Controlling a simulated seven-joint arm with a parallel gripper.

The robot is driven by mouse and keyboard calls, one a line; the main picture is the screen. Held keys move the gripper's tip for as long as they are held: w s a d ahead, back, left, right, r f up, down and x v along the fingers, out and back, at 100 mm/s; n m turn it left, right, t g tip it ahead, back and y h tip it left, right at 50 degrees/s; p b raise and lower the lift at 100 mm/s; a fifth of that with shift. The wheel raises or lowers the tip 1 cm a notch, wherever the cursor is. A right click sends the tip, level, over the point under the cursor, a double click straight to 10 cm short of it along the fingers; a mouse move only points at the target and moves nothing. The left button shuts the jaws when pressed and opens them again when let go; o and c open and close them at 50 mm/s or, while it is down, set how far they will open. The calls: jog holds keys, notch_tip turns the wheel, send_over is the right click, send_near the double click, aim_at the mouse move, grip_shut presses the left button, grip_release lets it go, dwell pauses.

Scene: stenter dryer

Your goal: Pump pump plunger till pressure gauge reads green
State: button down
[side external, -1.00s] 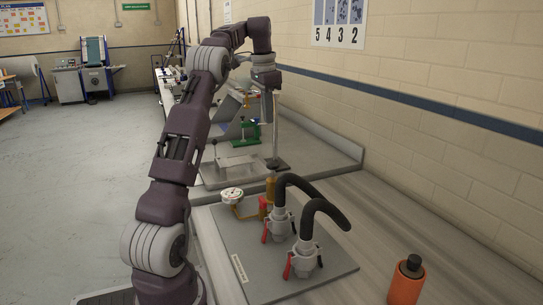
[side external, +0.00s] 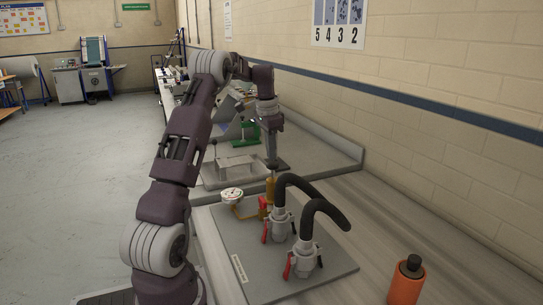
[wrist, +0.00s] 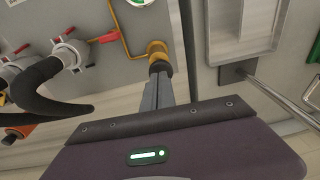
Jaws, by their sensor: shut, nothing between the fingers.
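The brass pump (side external: 269,186) stands upright near the back of the grey panel, and it also shows in the wrist view (wrist: 157,47). My gripper (side external: 271,166) points down with its shut fingertips right above the pump's top. In the wrist view my gripper (wrist: 160,72) overlaps the dark plunger top (wrist: 160,66); I cannot tell whether they touch. The round white pressure gauge (side external: 232,194) is left of the pump, joined by a brass pipe. Its needle is too small to read. Only the gauge's edge (wrist: 139,2) shows in the wrist view.
Two clamped fittings (side external: 280,224) (side external: 304,260) with red levers and black curved hoses stand on the panel (side external: 325,268), in front of the pump. An orange bottle (side external: 406,283) is at the front right. A metal stand with a green part (side external: 247,131) is behind.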

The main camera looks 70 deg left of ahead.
aim_at(271, 164)
jog(key=shift+w+f, duration=0.1)
jog(key=shift+f, duration=0.75)
jog(key=shift+f, duration=1.7)
jog(key=shift+r, duration=0.1)
notch_tip(271, 164, up, 14)
jog(key=s, duration=0.1)
jog(key=shift+s+d+r, duration=0.15)
jog(key=shift+s+d, duration=0.1)
jog(key=shift+d, duration=0.1)
